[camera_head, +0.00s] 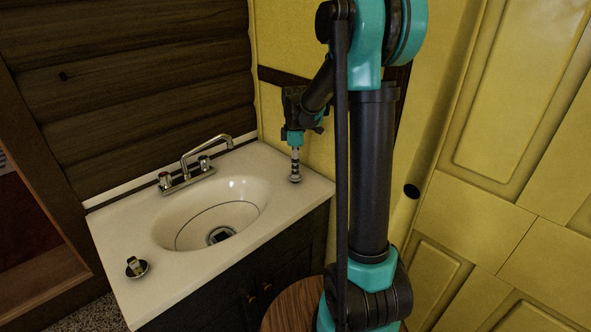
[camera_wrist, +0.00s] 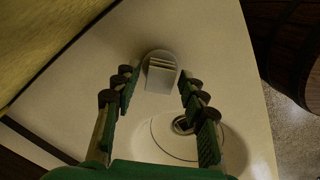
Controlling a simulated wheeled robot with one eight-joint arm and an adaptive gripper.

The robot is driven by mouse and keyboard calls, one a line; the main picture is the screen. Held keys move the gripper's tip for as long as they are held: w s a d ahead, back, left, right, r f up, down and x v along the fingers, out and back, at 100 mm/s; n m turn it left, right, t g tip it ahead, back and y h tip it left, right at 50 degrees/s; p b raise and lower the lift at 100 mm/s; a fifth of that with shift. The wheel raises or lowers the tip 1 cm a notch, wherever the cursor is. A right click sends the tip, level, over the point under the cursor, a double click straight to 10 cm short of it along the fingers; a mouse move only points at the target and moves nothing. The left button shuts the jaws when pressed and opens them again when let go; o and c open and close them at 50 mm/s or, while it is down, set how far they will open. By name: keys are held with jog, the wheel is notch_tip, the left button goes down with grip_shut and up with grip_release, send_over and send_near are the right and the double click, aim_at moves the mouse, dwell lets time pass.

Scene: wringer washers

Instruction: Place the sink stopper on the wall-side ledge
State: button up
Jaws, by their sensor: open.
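A small round piece with a pale block on top, which looks like a sink stopper (camera_wrist: 160,73), rests on the white counter. In the head view the stopper (camera_head: 295,179) is on the ledge right of the basin, near the yellow wall, below my gripper. My gripper (camera_head: 295,160) points down there. In the wrist view its open fingers (camera_wrist: 156,82) stand on either side of the block, with gaps visible. The sink (camera_head: 180,224) has a drain (camera_head: 221,235) with a dark piece in it. The wall-side ledge (camera_head: 271,161) is white and flat.
A similar round piece with a block (camera_head: 136,267) sits on the counter's front left. The faucet (camera_head: 190,172) stands behind the basin. The yellow wall (camera_head: 285,112) is close behind my gripper. A round wooden top (camera_head: 293,306) stands in front of the cabinet.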

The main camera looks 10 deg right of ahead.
notch_tip(320, 180, up, 11)
jog(key=s+d+f+m+t, duration=0.2)
jog(key=s+f+m, duration=0.5)
jog(key=s, duration=0.5)
jog(key=s+d+f+m+t, duration=0.2)
jog(key=s+f+m, duration=0.6)
jog(key=s, duration=0.4)
jog(key=shift+s+f+m, duration=0.2)
jog(key=shift+f+m, duration=0.05)
jog(key=shift+m, duration=0.15)
